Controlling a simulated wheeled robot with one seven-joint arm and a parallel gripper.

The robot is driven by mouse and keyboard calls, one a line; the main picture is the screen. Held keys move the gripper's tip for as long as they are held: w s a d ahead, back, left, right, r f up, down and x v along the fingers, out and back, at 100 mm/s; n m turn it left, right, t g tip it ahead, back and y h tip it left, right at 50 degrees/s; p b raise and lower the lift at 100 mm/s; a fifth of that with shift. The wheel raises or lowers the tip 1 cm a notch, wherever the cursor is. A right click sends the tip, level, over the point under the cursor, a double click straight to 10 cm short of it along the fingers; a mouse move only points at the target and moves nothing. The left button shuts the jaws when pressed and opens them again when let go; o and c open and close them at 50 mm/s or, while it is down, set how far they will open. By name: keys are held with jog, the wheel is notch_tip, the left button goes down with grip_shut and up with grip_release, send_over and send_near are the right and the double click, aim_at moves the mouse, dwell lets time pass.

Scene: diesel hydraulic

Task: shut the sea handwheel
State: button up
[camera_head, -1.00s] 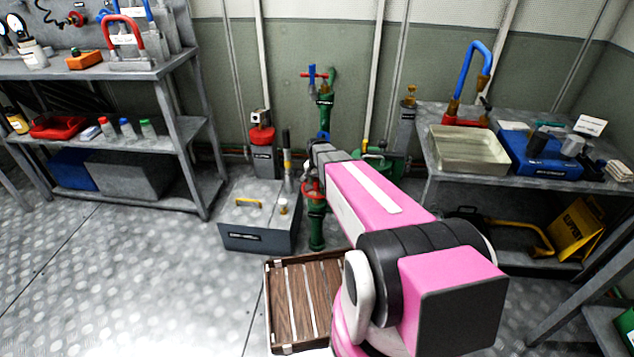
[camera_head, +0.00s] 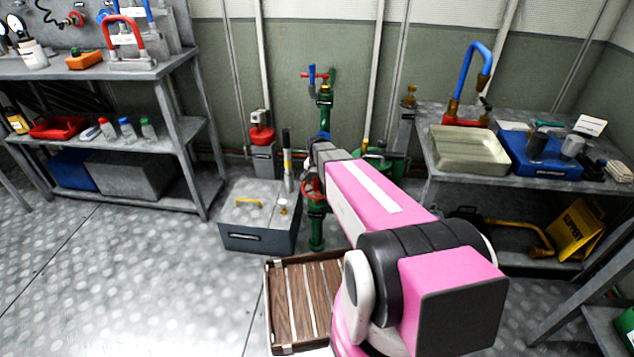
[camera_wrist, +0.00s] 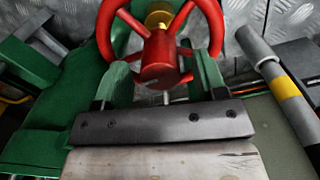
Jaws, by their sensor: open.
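A red handwheel (camera_wrist: 162,48) with spokes and a round hub fills the top middle of the wrist view, on a brass stem. In the head view the red handwheel (camera_head: 309,188) is low on the green standing pipe, partly hidden by my arm. I see no readable label naming it. My gripper (camera_wrist: 161,76) is open in the wrist view, its two fingers on either side of the hub and pointing toward the wheel. I cannot tell whether they touch the spokes. In the head view my arm hides the fingers.
A smaller red handle (camera_head: 314,75) tops the green pipe. A grey chest (camera_head: 258,238) stands left of the pipe, and a wooden crate (camera_head: 290,305) lies on the floor in front. A bench (camera_head: 430,160) stands right. Floor at left is clear.

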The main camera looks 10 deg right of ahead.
notch_tip(320, 180, up, 10)
dwell(0.5)
